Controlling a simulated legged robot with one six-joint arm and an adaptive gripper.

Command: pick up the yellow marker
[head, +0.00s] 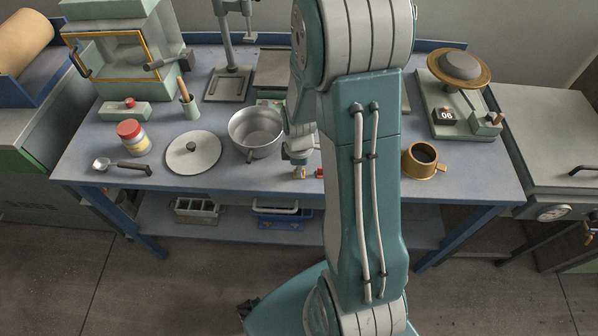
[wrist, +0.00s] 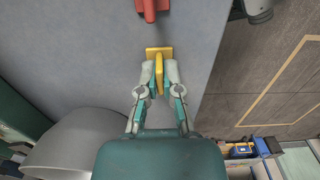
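The yellow marker (wrist: 159,53) is in the wrist view, a flat yellow base with an upright fin, close to the bench's edge. My gripper (wrist: 160,71) has one finger on each side of the fin, with no clear gap, so it looks shut on it. In the head view the yellow marker (head: 299,172) shows small below my gripper (head: 298,160), partly hidden by it. I cannot tell whether its base touches the bench. A similar red piece (wrist: 150,8) lies apart from it at the top of the wrist view.
A metal pot (head: 255,131) stands left of my gripper, with a round lid (head: 193,152) farther left. The red piece (head: 319,173) is close on the right, beside my arm. A brass cup (head: 423,160) stands right of my arm. The bench's front edge is near.

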